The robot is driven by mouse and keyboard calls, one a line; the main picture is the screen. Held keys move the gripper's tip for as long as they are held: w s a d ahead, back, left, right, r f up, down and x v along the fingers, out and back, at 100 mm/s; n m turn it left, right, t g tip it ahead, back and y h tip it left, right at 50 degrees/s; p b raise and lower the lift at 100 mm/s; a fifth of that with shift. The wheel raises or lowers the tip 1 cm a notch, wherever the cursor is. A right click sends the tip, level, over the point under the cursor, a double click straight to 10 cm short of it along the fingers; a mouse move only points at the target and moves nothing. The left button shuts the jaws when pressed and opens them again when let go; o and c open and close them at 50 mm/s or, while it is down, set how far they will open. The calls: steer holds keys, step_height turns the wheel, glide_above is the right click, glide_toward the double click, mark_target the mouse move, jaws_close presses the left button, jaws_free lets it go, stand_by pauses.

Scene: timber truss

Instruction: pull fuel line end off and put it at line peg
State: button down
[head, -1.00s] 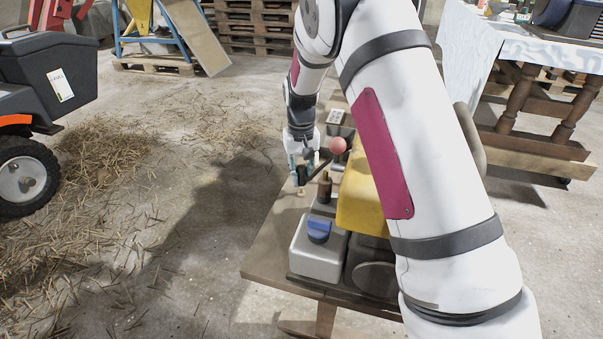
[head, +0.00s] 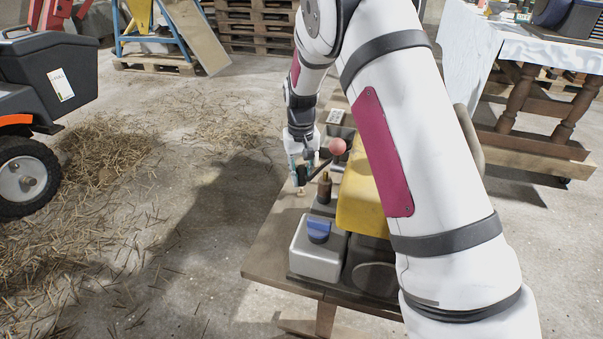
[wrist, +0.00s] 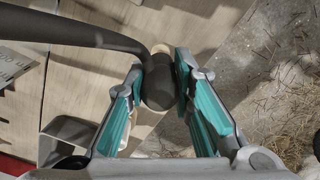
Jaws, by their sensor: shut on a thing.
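My gripper (wrist: 159,87) is shut on the dark fuel line end (wrist: 157,88), a rounded black piece held between the teal finger pads. The black fuel line (wrist: 70,31) runs from it to the upper left in the wrist view. A pale, round-topped wooden peg (wrist: 160,49) shows just behind the line end; I cannot tell whether the two touch. In the head view my gripper (head: 300,178) is low over the left edge of the wooden bench, with a small pale peg (head: 301,191) right below it. The dark line slopes up right from the gripper.
A brown bottle (head: 324,187) stands close to the right of my gripper. Open floor lies left of the bench (head: 262,245).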

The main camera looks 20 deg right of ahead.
mark_target(301, 187)
steer(key=shift+f+b, duration=0.9)
steer(key=shift+f, duration=0.85)
steer(key=c, duration=1.3)
jaws_free()
